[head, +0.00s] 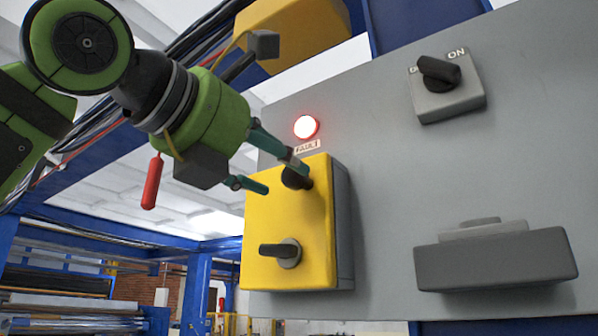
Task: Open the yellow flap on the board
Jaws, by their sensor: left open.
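The yellow flap (262,222) is the front of a box on the grey board (390,180), and it looks closed. It carries two dark knobs, a lower one (287,251) in plain view and an upper one (296,180) partly hidden by my finger. My left gripper (286,179) comes in from the upper left and is open. One teal finger overlaps the upper knob; the other is in front of the flap's upper left edge. I cannot tell whether the finger touches the knob. My right gripper is not in view.
A red FAULT light (306,127) glows above the yellow flap. A dark ON switch (440,88) is at the upper right of the board. A grey block (495,258) juts out at the lower right. Space left of the flap is open.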

